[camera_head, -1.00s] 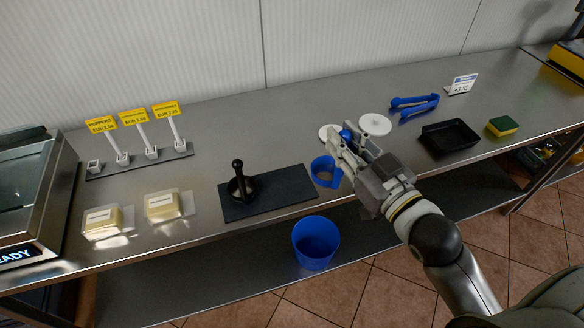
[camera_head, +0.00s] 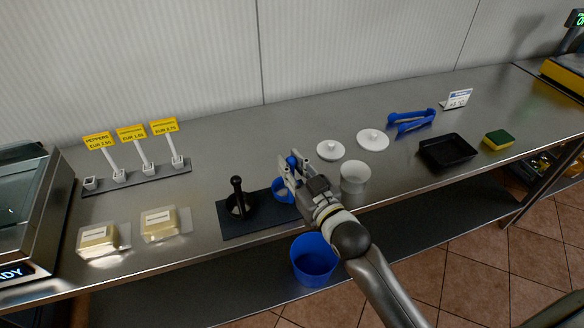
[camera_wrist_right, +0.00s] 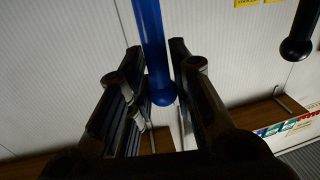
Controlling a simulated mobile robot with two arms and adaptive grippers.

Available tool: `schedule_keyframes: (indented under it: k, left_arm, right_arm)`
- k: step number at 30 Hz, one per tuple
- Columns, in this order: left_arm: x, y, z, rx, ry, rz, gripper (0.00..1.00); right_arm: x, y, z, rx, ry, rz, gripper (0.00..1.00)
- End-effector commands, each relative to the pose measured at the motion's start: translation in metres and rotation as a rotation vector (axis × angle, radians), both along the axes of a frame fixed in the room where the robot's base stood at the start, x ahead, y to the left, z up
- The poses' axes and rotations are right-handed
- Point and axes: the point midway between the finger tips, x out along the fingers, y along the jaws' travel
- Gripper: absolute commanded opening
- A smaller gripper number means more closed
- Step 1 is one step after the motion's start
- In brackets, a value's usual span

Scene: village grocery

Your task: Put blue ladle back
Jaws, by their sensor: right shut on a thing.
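The blue ladle is in the grip of my right gripper (camera_head: 290,174), which is shut on its handle. In the head view its blue bowl (camera_head: 282,190) is at the right end of a dark mat (camera_head: 246,229); I cannot tell if it touches the mat. In the right wrist view the blue handle (camera_wrist_right: 152,45) with its ball end lies between the fingers. A black ladle (camera_head: 238,198) stands upright on the same mat, left of the blue one. My left gripper is not in view.
A white pot (camera_head: 354,178) stands right of my gripper, with two white lids (camera_head: 330,150) (camera_head: 373,140) behind it. Blue tongs (camera_head: 411,121), a black tray (camera_head: 446,151) and a sponge (camera_head: 498,139) are further right. A blue bucket (camera_head: 313,262) is below the counter edge.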

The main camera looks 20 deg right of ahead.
Motion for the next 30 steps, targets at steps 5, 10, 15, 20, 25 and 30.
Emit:
schedule_keyframes:
  k: [5, 10, 15, 20, 25, 30]
  left_arm:
    - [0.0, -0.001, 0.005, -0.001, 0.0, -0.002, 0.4]
    - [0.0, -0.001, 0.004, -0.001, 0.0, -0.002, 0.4]
    - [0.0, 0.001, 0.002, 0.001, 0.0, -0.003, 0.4]
    - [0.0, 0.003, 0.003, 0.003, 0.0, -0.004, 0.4]
    - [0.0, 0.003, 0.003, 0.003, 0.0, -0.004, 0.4]
    - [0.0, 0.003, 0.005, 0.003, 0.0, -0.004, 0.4]
  right_arm:
    - [0.0, 0.0, -0.013, 0.001, -0.003, 0.0, 0.0]
    - [0.0, 0.0, -0.013, 0.001, -0.003, 0.0, 0.0]
    - [0.0, 0.0, -0.017, 0.001, -0.002, 0.0, 0.22]
    - [0.0, 0.0, -0.016, 0.001, -0.002, 0.0, 0.42]
    - [0.0, 0.0, -0.016, 0.001, -0.002, 0.0, 0.42]
    - [0.0, 0.0, -0.013, 0.0, -0.002, 0.0, 0.42]
